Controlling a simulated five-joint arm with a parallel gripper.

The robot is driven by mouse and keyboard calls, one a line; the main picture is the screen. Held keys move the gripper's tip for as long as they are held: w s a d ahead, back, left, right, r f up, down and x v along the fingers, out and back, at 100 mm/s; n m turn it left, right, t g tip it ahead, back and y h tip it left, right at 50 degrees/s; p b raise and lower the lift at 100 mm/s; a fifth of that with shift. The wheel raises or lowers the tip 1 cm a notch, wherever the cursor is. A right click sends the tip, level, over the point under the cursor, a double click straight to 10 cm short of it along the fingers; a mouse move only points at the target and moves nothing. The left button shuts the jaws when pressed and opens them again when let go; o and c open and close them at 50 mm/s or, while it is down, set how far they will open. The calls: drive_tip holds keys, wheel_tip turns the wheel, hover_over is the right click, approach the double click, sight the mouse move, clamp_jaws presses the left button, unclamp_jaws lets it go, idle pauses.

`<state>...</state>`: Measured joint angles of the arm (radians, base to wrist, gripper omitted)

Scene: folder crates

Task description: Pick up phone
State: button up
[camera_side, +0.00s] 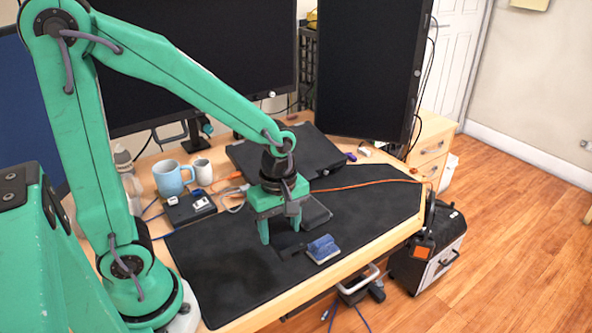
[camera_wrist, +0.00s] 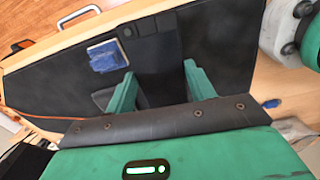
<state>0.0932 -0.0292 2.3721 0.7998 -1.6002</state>
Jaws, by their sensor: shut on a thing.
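The phone (camera_wrist: 150,48) is a flat black slab, hard to tell from the dark desk mat. In the wrist view it runs between my two green fingers, with a small square patch at its far corner. In the side view its dark end (camera_side: 291,251) shows low on the mat beside my fingers. My gripper (camera_side: 280,238) points down over the mat and is shut on the phone, one finger on each side. It also shows in the wrist view (camera_wrist: 158,70). The phone's near part is hidden by my gripper. I cannot tell whether it touches the mat.
A dark grey object (camera_side: 316,211) is just behind my gripper. A closed laptop (camera_side: 300,150), blue mug (camera_side: 171,178) and monitors stand behind. The dark mat (camera_side: 225,265) is clear on the left.

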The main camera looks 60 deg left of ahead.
drive_tip(key=shift+s+d+r, duration=0.1)
drive_tip(key=shift+d+r, duration=0.1)
drive_tip(key=shift+d, duration=0.1)
idle(0.6)
drive_tip(key=shift+w+a+r+m, duration=0.1)
drive_tip(key=shift+w+a+m, duration=0.2)
drive_tip(key=shift+w, duration=0.2)
drive_tip(key=shift+w+a+m, duration=0.15)
drive_tip(key=shift+w+m, duration=0.15)
drive_tip(key=shift+w, duration=0.15)
drive_tip(key=w+a+m, duration=1.2)
drive_tip(key=w+m, duration=0.1)
drive_tip(key=w, duration=0.1)
drive_tip(key=shift+a+f, duration=0.15)
drive_tip(key=shift+f, duration=0.05)
drive_tip(key=shift+f, duration=0.1)
drive_tip(key=shift+f, duration=3)
